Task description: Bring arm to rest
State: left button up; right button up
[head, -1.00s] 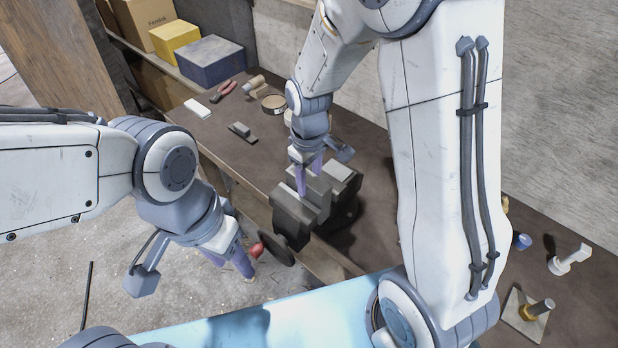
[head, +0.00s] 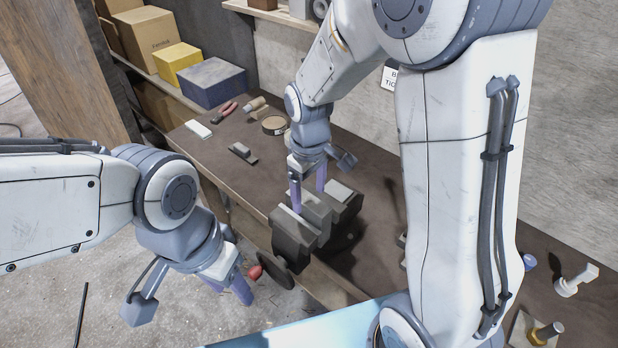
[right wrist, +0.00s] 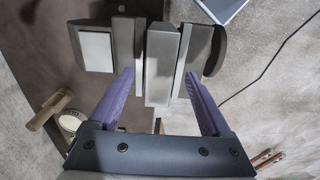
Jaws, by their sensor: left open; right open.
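My right gripper (head: 308,192) is open, with its purple fingers just above the grey bench vise (head: 292,246). In the right wrist view the open right gripper (right wrist: 159,82) has nothing held between its fingers. The vise jaws (right wrist: 162,62) show beyond the fingertips there; whether a finger touches the vise I cannot tell. Part of the bench behind my right arm is hidden.
Yellow (head: 178,62) and blue (head: 212,83) boxes stand at the back left. The floor at left is mostly clear.

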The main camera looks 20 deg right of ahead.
notch_tip(320, 180, up, 7)
jog(key=shift+r+b, duration=0.1)
jog(key=shift+b, duration=0.4)
jog(key=s+a+f+b, duration=0.2)
jog(key=s+a+f, duration=0.1)
jog(key=s, duration=0.7)
jog(key=s+a+f+y+b, duration=0.1)
jog(key=s+a+f+b, duration=0.2)
jog(key=s, duration=0.6)
jog(key=shift+s+a+f+b, duration=0.35)
jog(key=shift+a+f, duration=0.45)
jog(key=shift+a, duration=0.1)
jog(key=shift+d, duration=0.1)
